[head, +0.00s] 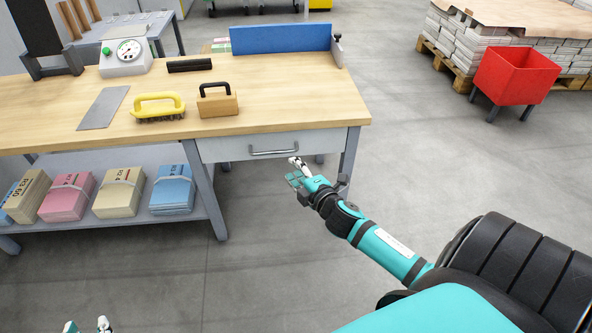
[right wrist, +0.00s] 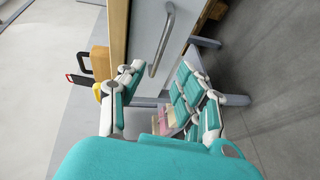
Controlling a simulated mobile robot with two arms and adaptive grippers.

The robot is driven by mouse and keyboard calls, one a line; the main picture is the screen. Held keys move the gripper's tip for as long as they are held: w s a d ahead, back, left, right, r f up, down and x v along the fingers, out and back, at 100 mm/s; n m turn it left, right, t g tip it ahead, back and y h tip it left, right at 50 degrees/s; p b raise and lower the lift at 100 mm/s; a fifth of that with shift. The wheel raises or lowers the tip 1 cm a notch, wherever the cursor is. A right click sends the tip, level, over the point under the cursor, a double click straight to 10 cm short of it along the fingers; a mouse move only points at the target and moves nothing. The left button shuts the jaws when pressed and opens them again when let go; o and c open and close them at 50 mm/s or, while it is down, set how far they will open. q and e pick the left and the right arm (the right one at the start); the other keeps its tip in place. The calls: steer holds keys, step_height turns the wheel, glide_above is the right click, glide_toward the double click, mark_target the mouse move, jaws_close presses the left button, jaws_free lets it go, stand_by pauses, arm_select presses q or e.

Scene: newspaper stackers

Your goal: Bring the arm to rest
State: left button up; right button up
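My right arm reaches in from the lower right of the head view, and its right gripper (head: 296,174) is in front of the workbench drawer (head: 225,149), just below and right of the metal handle (head: 273,152). In the right wrist view the right gripper (right wrist: 160,92) has its fingers apart with nothing between them. The handle (right wrist: 163,38) shows beyond the fingers, and I see no contact. Only the fingertips of my left gripper (head: 87,326) show at the bottom left edge of the head view. They are apart, with bare floor around them; the left arm is hidden.
The workbench top (head: 300,105) holds a yellow-handled brush (head: 158,105), a wooden block with black handle (head: 217,102) and a dial scale (head: 126,58). Banded paper bundles (head: 118,193) lie on its lower shelf. A red bin (head: 515,75) stands far right. Floor between is clear.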

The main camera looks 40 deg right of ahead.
stand_by(0.4)
